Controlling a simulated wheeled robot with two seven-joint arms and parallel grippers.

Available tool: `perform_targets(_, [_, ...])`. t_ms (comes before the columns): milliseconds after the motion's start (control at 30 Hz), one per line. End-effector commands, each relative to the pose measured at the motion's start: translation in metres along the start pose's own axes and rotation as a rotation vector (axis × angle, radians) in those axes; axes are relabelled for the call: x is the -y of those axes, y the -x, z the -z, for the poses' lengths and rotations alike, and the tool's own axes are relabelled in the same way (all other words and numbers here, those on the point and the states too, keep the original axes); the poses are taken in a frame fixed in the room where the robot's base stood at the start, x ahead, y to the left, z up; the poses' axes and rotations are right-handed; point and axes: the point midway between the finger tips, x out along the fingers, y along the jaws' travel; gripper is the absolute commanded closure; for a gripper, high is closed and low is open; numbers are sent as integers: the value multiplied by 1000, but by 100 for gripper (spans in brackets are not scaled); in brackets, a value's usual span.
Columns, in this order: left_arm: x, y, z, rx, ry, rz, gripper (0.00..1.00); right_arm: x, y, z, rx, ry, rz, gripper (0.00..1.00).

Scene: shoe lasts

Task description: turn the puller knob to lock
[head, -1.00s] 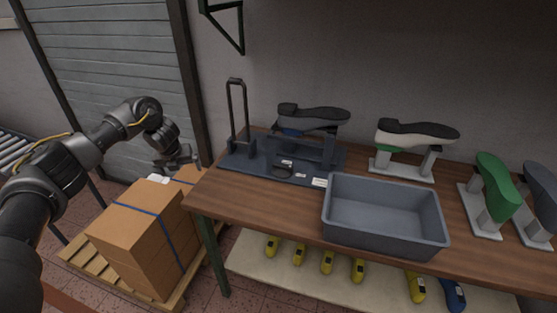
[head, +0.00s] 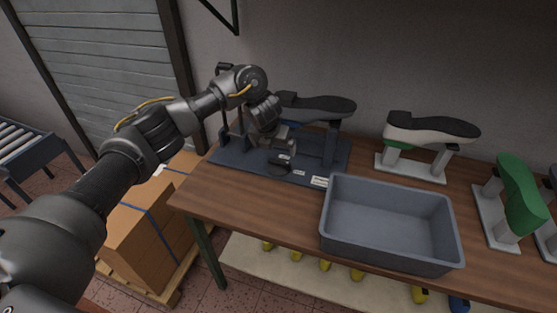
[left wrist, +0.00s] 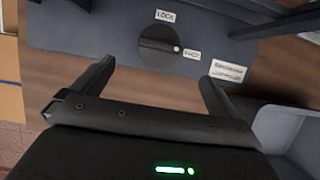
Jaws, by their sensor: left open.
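The puller knob (head: 278,168) is a round black dial on the dark base plate (head: 232,157) of the puller at the table's back left. In the left wrist view the knob (left wrist: 155,46) has a white dot at its right side, towards a white label (left wrist: 192,54). The LOCK label (left wrist: 165,15) is at the knob's top edge in that view. My left gripper (head: 284,149) is over the base plate, close to the knob. In the left wrist view its fingers (left wrist: 158,72) are spread and empty, with the knob ahead, between their lines. My right gripper is out of view.
A dark shoe last (head: 318,106) stands on the puller behind my gripper. A grey bin (head: 390,252) sits in front right of the base plate. A white last (head: 430,130) and a green last (head: 520,195) stand further right. Boxes (head: 150,235) are left of the table.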

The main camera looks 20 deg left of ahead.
Motion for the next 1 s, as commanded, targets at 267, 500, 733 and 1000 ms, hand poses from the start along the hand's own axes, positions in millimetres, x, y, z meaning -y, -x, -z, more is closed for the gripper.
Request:
perform_targets(267, [2,-53,2,-8,1,-1,1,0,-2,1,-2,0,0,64])
perform_targets(500, [3,-85,1,-6,-1,1,1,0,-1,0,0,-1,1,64])
perform_targets(733, [2,-93,1,-3,-4,0,1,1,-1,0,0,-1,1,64])
perform_targets(1000, [3,-93,1,-3,-4,1,13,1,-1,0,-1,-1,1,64])
